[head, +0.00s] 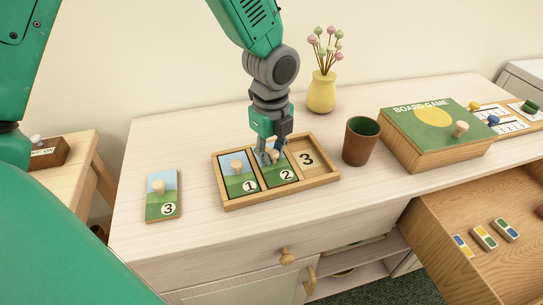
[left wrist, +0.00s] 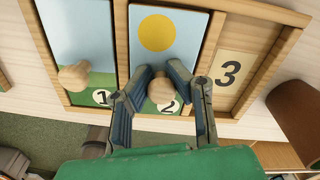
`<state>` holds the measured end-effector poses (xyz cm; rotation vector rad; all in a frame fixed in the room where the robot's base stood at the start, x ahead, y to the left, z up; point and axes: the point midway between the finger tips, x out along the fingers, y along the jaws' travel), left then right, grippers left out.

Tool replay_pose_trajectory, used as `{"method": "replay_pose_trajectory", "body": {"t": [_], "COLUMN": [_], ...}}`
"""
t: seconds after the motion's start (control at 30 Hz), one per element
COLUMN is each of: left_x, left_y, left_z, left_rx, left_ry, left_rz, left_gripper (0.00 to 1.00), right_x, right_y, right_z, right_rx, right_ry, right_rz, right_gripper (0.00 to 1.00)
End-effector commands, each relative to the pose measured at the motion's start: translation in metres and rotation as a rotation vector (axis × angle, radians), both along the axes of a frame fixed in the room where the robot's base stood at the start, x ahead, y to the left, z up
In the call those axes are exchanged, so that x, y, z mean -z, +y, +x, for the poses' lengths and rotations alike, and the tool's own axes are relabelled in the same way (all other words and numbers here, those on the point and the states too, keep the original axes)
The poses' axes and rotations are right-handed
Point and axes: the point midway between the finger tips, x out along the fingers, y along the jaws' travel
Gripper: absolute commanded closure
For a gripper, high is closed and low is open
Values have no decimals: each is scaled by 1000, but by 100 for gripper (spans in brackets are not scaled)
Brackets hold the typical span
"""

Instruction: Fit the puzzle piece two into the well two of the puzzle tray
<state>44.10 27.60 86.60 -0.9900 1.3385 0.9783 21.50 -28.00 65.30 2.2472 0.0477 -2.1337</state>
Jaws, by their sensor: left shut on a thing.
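The puzzle tray (head: 232,206) is a wooden frame with three wells on the cabinet top. Puzzle piece two (head: 284,178), with a yellow sun, green ground and a wooden knob, lies in the middle well two, looking flat and lined up with it. My left gripper (head: 270,157) points down over it and is shut on its knob (left wrist: 161,90), as the left wrist view shows. Piece one (head: 236,183) sits in the left well. The right well (head: 307,160) is empty and shows a 3. Piece three (head: 163,205) lies left of the tray. My right gripper is not in view.
A brown cup (head: 360,141) stands close to the tray's right side. A board game box (head: 430,141) is further right, and a yellow vase (head: 322,92) stands behind. An open drawer (head: 490,205) with several small tiles juts out at the front right.

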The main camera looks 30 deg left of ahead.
Motion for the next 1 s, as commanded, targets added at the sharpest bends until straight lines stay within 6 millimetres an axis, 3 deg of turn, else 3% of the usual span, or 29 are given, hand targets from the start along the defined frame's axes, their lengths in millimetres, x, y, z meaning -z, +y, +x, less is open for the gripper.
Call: {"method": "replay_pose_trajectory", "body": {"t": [0.2, 0.23, 0.27, 0.67, 1.0], "left_x": [4, 4, 4, -2, -68], "left_y": [2, 1, 2, 2, 2], "left_z": [0, 0, 0, 0, 1], "left_rx": [-1, -1, -1, -1, -2], "left_ry": [1, 1, 1, 0, -4], "left_rz": [-2, -2, -2, -2, -4], "left_gripper": [100, 75, 65, 65, 65], "right_x": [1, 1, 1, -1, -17], "right_y": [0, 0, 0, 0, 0], "right_z": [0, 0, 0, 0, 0], "right_rx": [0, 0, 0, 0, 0], "right_ry": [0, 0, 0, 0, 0], "right_rz": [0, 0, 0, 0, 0], "right_gripper": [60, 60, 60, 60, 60]}}
